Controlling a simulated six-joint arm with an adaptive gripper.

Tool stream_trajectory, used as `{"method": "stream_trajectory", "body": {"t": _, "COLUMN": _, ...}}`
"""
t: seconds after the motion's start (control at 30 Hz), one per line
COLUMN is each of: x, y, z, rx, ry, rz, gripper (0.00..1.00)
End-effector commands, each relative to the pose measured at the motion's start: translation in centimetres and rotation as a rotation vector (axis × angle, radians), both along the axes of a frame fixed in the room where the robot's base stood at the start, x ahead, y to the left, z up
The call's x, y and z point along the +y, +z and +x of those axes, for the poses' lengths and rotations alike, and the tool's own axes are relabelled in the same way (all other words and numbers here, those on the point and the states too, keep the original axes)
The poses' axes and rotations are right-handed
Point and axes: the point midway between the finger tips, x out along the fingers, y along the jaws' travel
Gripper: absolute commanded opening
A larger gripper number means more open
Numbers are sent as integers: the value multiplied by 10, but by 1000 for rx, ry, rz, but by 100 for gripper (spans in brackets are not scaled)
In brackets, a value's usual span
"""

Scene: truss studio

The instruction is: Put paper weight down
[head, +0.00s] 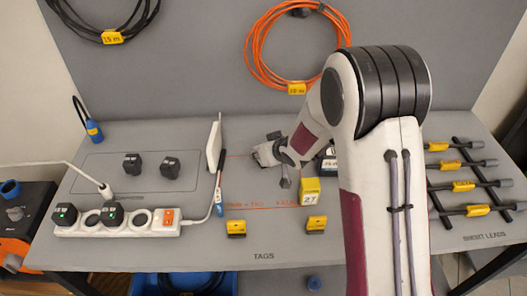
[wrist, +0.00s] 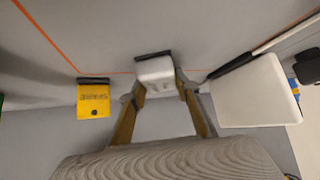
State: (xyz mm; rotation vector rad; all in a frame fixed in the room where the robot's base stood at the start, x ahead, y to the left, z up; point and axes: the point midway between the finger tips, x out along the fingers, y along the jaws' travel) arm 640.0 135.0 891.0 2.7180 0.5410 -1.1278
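The paper weight looks like a small pale block with a dark edge (wrist: 155,69) in the wrist view, between my two fingertips. My gripper (wrist: 158,88) has a finger against each side of it and seems shut on it. In the head view my gripper (head: 283,158) is low over the middle of the grey table, left of my forearm. A small pale-grey piece (head: 264,155) shows at its tip there. The exact contact and the gap below the block are hard to see.
A white upright panel (head: 214,148) stands left of my gripper. A yellow block marked 27 (head: 311,191) and a partly hidden white-labelled block (head: 328,162) are to the right. Yellow tags (head: 236,229) stand in front. A power strip (head: 115,220) lies left, cable leads (head: 464,186) right.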

Motion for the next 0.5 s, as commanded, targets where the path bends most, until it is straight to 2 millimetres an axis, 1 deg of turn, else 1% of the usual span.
{"method": "stream_trajectory", "body": {"t": 0.03, "x": 0, "y": 0, "z": 0, "rx": 1, "ry": 0, "rz": 0, "gripper": 44}}
{"method": "stream_trajectory", "body": {"t": 0.07, "x": 0, "y": 0, "z": 0, "rx": 1, "ry": 0, "rz": 0, "gripper": 48}}
{"method": "stream_trajectory", "body": {"t": 0.5, "x": 0, "y": 2, "z": 0, "rx": 0, "ry": 1, "rz": -1, "gripper": 48}}
